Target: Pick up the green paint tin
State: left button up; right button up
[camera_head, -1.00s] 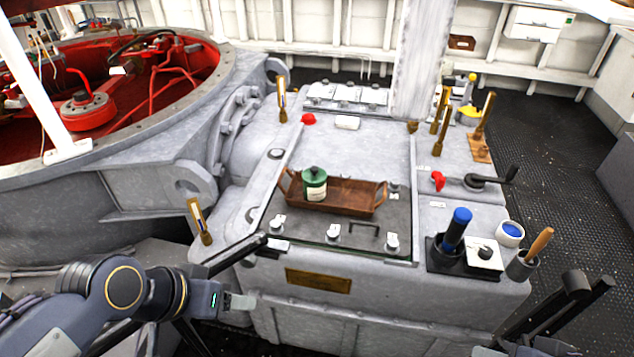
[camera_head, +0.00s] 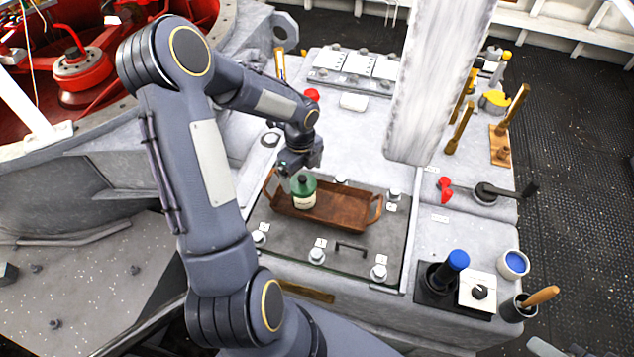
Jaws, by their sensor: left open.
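The green paint tin (camera_head: 304,192) has a dark lid and a pale label. It stands upright at the left end of a brown wooden tray (camera_head: 345,213) with looped handles. My left arm comes in from the left and arches over the console. My left gripper (camera_head: 297,170) is open just above and behind the tin, pointing down, with its fingers small and partly hidden. I cannot tell whether it touches the lid. My right gripper is not in view.
A black pot with a blue-topped handle (camera_head: 455,264), a blue paint pot (camera_head: 513,264) and a brush holder (camera_head: 517,308) stand at the right. Knobs and a black handle (camera_head: 350,247) lie in front.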

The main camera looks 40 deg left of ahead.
aim_at(303, 188)
pick_arm(q)
jog(key=shift+s+f, duration=0.2)
jog(key=shift+f, duration=0.75)
notch_tip(303, 188, down, 5)
jog(key=shift+w+f+p, duration=0.1)
jog(key=shift+p, duration=0.4)
jog(key=shift+c, duration=0.2)
jog(key=c, duration=1.5)
